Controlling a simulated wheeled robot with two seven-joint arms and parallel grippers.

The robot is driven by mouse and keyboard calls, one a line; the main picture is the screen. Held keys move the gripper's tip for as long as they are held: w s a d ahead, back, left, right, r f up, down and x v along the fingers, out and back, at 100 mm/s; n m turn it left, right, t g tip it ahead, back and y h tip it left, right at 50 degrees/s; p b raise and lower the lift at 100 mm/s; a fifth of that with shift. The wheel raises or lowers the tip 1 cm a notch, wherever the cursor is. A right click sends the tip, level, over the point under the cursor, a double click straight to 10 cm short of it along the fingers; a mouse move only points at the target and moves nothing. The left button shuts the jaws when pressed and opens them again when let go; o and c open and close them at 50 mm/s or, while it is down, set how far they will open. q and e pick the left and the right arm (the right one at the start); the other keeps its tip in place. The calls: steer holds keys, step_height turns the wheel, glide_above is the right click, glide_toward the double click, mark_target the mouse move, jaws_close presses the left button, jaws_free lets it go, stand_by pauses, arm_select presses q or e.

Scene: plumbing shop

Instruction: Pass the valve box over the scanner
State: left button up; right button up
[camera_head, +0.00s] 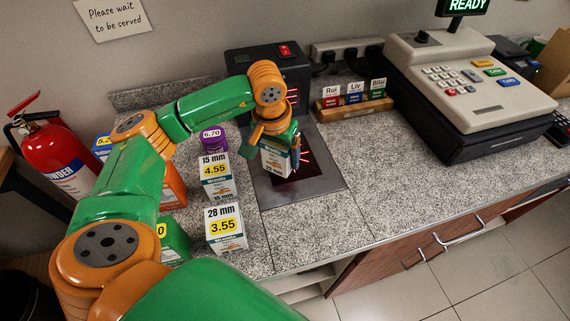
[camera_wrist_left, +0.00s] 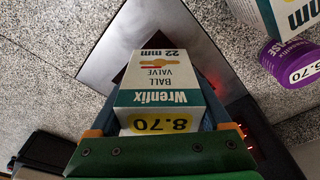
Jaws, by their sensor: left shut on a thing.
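The valve box (camera_head: 277,161) is a white and teal carton above the scanner's dark plate (camera_head: 320,178). In the left wrist view the box (camera_wrist_left: 160,78) reads "Wrenfix ball valve 22 mm" and carries a yellow 8.70 label. My left gripper (camera_head: 275,143) is shut on it, with a finger on each side. The scanner's black upright housing (camera_head: 262,62) stands behind, with red lines glowing on its face. The plate (camera_wrist_left: 112,50) also shows below the box in the left wrist view. Whether the box touches the plate is hard to tell. My right gripper is not in view.
Left of the plate stand a 15 mm box (camera_head: 217,177), a 28 mm box (camera_head: 226,230), a purple tub (camera_head: 212,138) and other boxes partly behind my arm. A card holder (camera_head: 352,106) and a cash register (camera_head: 470,95) stand to the right. The counter front right of the plate is clear.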

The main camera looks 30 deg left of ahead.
arm_select(q)
steer(key=shift+w+a+f, duration=0.2)
steer(key=shift+w+a, duration=0.25)
steer(key=shift+w, duration=0.05)
steer(key=shift+w+a+f, duration=0.15)
steer(key=shift+w+a, duration=0.25)
steer(key=shift+w, duration=0.1)
steer(key=shift+w+d, duration=0.4)
steer(key=shift+w, duration=0.2)
steer(key=shift+w+d, duration=0.35)
steer(key=shift+w, duration=0.25)
steer(key=shift+w+d, duration=0.2)
steer(key=s+d+r+p, duration=0.7)
steer(key=s+d+r, duration=0.1)
steer(key=d+r, duration=0.1)
steer(key=shift+s+d+r, duration=0.4)
steer(key=shift+r, duration=0.1)
